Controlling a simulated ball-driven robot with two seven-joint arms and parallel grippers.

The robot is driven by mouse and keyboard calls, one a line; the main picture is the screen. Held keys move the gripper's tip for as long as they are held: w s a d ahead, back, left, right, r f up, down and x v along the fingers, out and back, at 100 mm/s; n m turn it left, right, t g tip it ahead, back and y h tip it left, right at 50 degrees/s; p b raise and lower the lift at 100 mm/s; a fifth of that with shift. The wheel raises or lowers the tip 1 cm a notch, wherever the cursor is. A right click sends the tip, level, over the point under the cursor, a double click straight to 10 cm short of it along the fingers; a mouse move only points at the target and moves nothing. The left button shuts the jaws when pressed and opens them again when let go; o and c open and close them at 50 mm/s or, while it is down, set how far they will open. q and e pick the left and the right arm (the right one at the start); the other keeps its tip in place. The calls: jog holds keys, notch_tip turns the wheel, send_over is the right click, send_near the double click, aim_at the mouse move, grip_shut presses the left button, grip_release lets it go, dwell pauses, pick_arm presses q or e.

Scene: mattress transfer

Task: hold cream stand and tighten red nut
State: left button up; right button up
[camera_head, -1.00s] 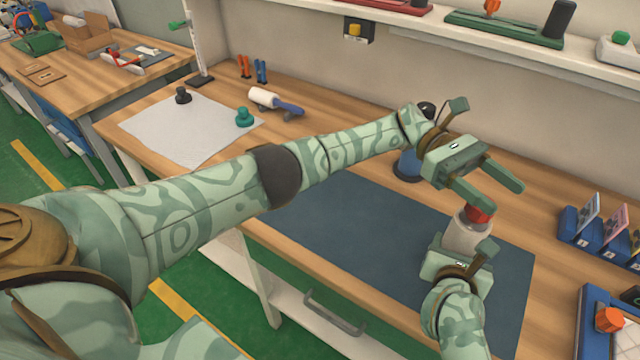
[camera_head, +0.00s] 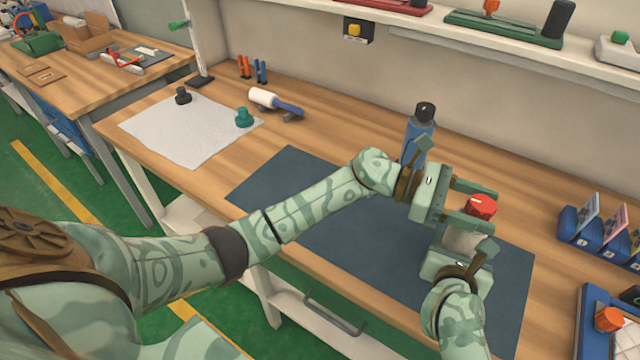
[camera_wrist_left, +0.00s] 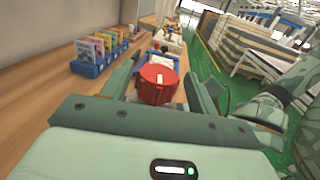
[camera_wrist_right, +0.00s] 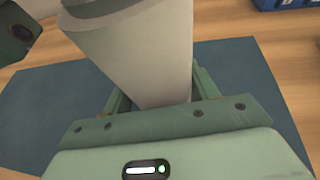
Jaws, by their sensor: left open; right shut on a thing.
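The red nut (camera_head: 482,207) sits on top of the cream stand (camera_head: 462,240) over the dark blue mat. My right gripper (camera_head: 464,250) is shut on the cream stand from the front; the right wrist view shows the stand (camera_wrist_right: 140,55) upright between its fingers. My left gripper (camera_head: 480,205) is open, level with the nut, with one finger on the far side and one on the near side. In the left wrist view the red nut (camera_wrist_left: 157,84), with a white mark on top, lies between the spread fingers. Contact with the fingers cannot be told.
The dark blue mat (camera_head: 290,190) lies under the stand. A blue bottle with a black cap (camera_head: 418,130) stands behind my left wrist. Blue card holders (camera_head: 590,235) and a blue tray with an orange knob (camera_head: 608,320) are at right. The mat's left part is clear.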

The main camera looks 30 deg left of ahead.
pick_arm(q)
jog(key=a+f+n+t, duration=0.1)
jog(key=a+f+n, duration=0.3)
jog(key=a, duration=0.6)
jog(key=a+f+n+t+y, duration=0.1)
jog(key=a+f+n, duration=0.2)
jog(key=a+n, duration=0.3)
jog(key=a+f+n+t+y, duration=0.1)
jog(key=a+f+n, duration=0.3)
jog(key=a, duration=1)
jog(key=shift+s+a+f+n, duration=0.3)
jog(key=shift+s+a+n, duration=0.1)
jog(key=shift+n, duration=0.5)
